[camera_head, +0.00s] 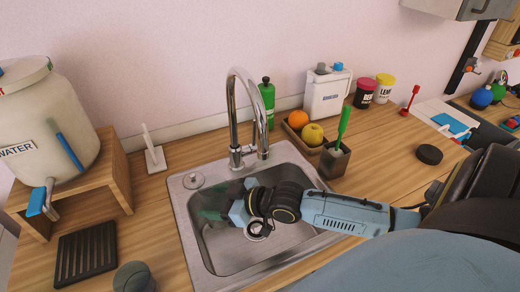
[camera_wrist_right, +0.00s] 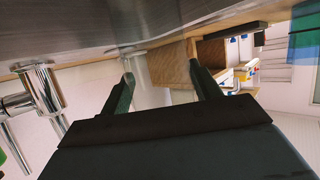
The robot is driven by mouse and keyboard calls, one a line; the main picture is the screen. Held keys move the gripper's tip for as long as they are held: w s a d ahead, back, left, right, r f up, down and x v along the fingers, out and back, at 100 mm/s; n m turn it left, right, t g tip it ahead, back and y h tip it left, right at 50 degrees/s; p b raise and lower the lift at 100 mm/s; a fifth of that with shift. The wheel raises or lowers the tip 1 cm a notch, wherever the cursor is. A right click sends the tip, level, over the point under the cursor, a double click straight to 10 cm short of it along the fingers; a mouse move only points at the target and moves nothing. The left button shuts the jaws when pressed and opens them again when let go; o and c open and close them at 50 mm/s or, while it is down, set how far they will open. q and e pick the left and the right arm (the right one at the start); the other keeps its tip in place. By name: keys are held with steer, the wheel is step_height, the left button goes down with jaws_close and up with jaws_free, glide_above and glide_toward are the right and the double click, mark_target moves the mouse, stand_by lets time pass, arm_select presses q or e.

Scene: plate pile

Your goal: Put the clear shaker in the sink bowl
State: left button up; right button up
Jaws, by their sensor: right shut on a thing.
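The metal sink bowl (camera_head: 282,244) is set into the wooden counter, with its drain showing. My right gripper (camera_head: 212,214) reaches in from the right, low over the sink bowl, its fingers pointing left. In the right wrist view its two dark fingers (camera_wrist_right: 160,82) stand apart around a see-through thing, which I take for the clear shaker (camera_wrist_right: 153,96). The shaker is very faint; its outline is hard to make out in the head view, and I cannot tell whether it touches the bowl's floor. My left gripper is not in view.
A tall chrome faucet (camera_head: 236,110) rises behind the sink. A green bottle (camera_head: 267,100), a fruit tray (camera_head: 294,134) and a dark brush holder (camera_head: 334,160) stand behind and right of it. A water dispenser (camera_head: 50,110) and black rack (camera_head: 86,252) are left.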

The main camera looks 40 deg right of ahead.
steer(key=d+f, duration=0.2)
steer(key=d, duration=0.6)
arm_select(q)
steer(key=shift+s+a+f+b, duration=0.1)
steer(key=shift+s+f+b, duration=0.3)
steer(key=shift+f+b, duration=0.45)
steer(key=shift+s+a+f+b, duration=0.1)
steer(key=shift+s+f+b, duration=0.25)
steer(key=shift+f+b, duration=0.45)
arm_select(e)
steer(key=shift+w+d+f, duration=0.1)
steer(key=shift+w+f, duration=0.1)
steer(key=shift+f, duration=2.3)
steer(key=shift+w+d+f, duration=0.1)
steer(key=shift+w+f, duration=0.05)
steer(key=shift+f, duration=2.3)
steer(key=shift+f, duration=0.15)
steer(key=o, duration=1)
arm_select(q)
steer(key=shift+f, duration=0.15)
